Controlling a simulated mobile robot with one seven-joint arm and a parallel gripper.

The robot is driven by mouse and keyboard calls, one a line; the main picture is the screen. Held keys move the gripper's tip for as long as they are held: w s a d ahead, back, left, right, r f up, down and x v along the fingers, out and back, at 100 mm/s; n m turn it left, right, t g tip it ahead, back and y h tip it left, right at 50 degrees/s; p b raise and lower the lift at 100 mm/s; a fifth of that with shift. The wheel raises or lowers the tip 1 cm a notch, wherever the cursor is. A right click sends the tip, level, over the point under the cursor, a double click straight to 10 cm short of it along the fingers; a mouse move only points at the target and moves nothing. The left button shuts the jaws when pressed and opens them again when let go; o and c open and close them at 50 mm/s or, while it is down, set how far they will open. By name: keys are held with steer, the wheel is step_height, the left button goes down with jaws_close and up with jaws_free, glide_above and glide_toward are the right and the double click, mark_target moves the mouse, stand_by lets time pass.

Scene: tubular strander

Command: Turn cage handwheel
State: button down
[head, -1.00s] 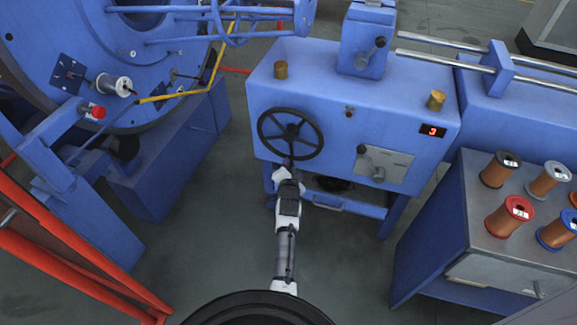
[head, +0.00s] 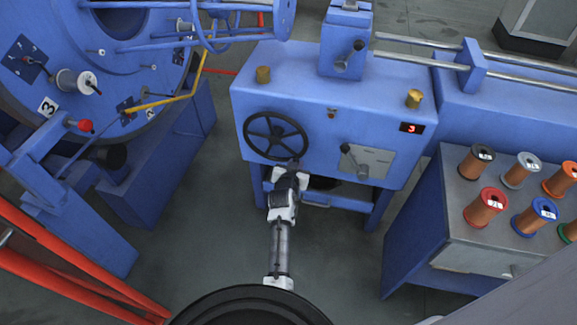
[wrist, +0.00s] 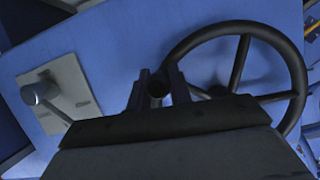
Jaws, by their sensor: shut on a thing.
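The black cage handwheel (head: 248,147) is on the front of the blue machine housing in the head view, left of the red display. It also shows in the wrist view (wrist: 290,45), on the right. My gripper (head: 296,164) is at the wheel's lower right rim. In the wrist view my gripper (wrist: 157,88) has its two fingers on either side of a dark round handle at the rim, and is shut on it. The fingers partly hide the handle.
A lever on a grey plate (head: 371,158) is right of the handwheel. The red display (head: 412,128) reads 3. A cabinet (head: 425,205) with several wire spools stands at the right. Red rails (head: 80,280) cross the lower left. Open floor lies around my arm.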

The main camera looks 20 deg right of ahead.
steer(key=shift+s+d+r+n+g+h+b, duration=0.15)
steer(key=shift+s+d+r+n+g+h, duration=0.2)
steer(key=shift+r+n+h, duration=0.7)
steer(key=shift+s+d+r+n+g+h+b, duration=0.1)
steer(key=shift+d+r+n+g+h, duration=0.35)
steer(key=shift+r+n, duration=1.25)
steer(key=shift+s+d+r+n+g+h+b, duration=0.15)
steer(key=shift+s+d+r+n+g+h, duration=0.2)
steer(key=shift+r+n+h, duration=1)
steer(key=shift+w+r+m+y, duration=0.15)
steer(key=shift+r+m+y, duration=0.3)
steer(key=shift+r+m, duration=0.05)
steer(key=c, duration=1.3)
jaws_free()
steer(key=shift+o, duration=0.2)
steer(key=shift+a+f, duration=0.1)
steer(key=shift+f, duration=0.05)
steer(key=b, duration=0.2)
glide_toward(304, 148)
steer(key=s+a+r, duration=0.4)
steer(key=s, duration=0.1)
steer(key=shift+r, duration=0.25)
